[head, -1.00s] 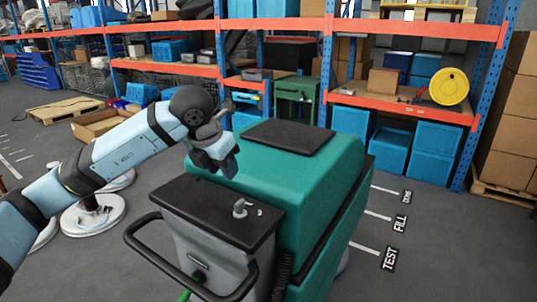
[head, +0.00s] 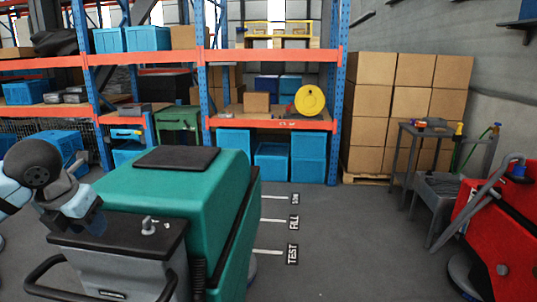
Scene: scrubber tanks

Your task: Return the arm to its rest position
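My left arm comes in from the left edge in the head view. Its gripper (head: 88,212) hangs over the left side of the teal scrubber tank (head: 200,190), above the grey rear part with a black top (head: 115,240). The fingers are small and dark, and I cannot tell whether they are open or shut. A small grey fitting (head: 148,226) stands on the black top, to the right of the gripper and apart from it. A black lid (head: 177,159) lies on the teal body. My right gripper is out of view.
A red machine (head: 490,235) stands at the right edge beside a grey sink stand (head: 437,195). Shelving with an orange beam (head: 270,123) and stacked cartons (head: 400,105) line the back. Floor labels SUB, FILL and TEST (head: 292,254) lie right of the tank, with clear floor (head: 360,245) beyond.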

